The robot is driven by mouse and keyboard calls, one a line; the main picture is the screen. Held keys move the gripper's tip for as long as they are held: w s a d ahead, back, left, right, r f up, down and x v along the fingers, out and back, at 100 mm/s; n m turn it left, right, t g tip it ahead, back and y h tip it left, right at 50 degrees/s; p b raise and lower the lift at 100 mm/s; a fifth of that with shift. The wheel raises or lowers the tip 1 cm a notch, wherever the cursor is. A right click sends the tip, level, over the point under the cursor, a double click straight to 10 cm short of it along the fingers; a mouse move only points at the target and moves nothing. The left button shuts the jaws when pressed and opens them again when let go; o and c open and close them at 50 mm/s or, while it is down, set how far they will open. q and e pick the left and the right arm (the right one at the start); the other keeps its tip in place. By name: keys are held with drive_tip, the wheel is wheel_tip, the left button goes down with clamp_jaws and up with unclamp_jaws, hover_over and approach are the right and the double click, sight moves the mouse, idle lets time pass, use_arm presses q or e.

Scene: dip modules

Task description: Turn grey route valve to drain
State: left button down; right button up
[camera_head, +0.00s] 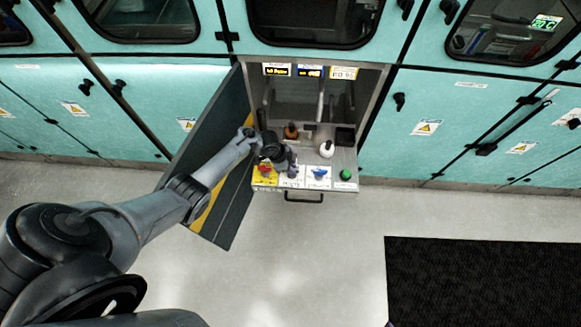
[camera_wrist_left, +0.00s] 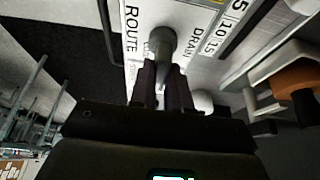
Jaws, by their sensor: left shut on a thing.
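The grey route valve (camera_wrist_left: 162,42) sits on a white panel (camera_wrist_left: 205,68) marked ROUTE and DRAIN in the left wrist view. My left gripper (camera_wrist_left: 166,74) is shut on the valve's handle, one dark finger on each side. The DRAIN label is just right of the handle, and another label to its left is mostly hidden. In the head view my left gripper (camera_head: 287,162) is over the drawer's front panel and covers much of the valve. I cannot tell the handle's exact pointing there. My right gripper is not in view.
A red knob on a yellow panel (camera_head: 265,170) is left of the valve; a blue knob (camera_head: 319,173) and green button (camera_head: 346,174) are right. Behind stand an orange-brown bottle (camera_head: 291,131) and a white bottle (camera_head: 326,149). An open door (camera_head: 225,205) is beside my left arm.

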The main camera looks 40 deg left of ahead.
use_arm(q)
drive_tip(key=shift+s, duration=0.15)
drive_tip(key=n+t+y+p, duration=0.1)
drive_tip(key=n+p, duration=0.3)
drive_tip(key=shift+s+d, duration=0.1)
drive_tip(key=n+y+p, duration=0.1)
drive_tip(key=n, duration=0.1)
drive_tip(key=n+y+p, duration=0.1)
drive_tip(key=n, duration=0.1)
drive_tip(key=shift+d+f+n+t, duration=0.1)
drive_tip(key=shift+d+n+t, duration=0.05)
drive_tip(key=shift+n+t, duration=0.2)
drive_tip(key=shift+n+y+p, duration=0.3)
drive_tip(key=shift+n+p, duration=0.15)
drive_tip(key=shift+n, duration=0.5)
drive_tip(key=n+y, duration=0.1)
drive_tip(key=n, duration=0.1)
drive_tip(key=shift+d+f+n, duration=0.1)
drive_tip(key=shift+d+n, duration=0.05)
drive_tip(key=shift+n, duration=0.15)
drive_tip(key=n+y, duration=0.1)
drive_tip(key=n, duration=0.1)
drive_tip(key=n+g, duration=0.1)
drive_tip(key=n, duration=0.1)
drive_tip(key=shift+f+n+y, duration=0.1)
drive_tip(key=shift+n+y, duration=0.2)
drive_tip(key=shift+y, duration=0.1)
drive_tip(key=c, duration=1.1)
unclamp_jaws()
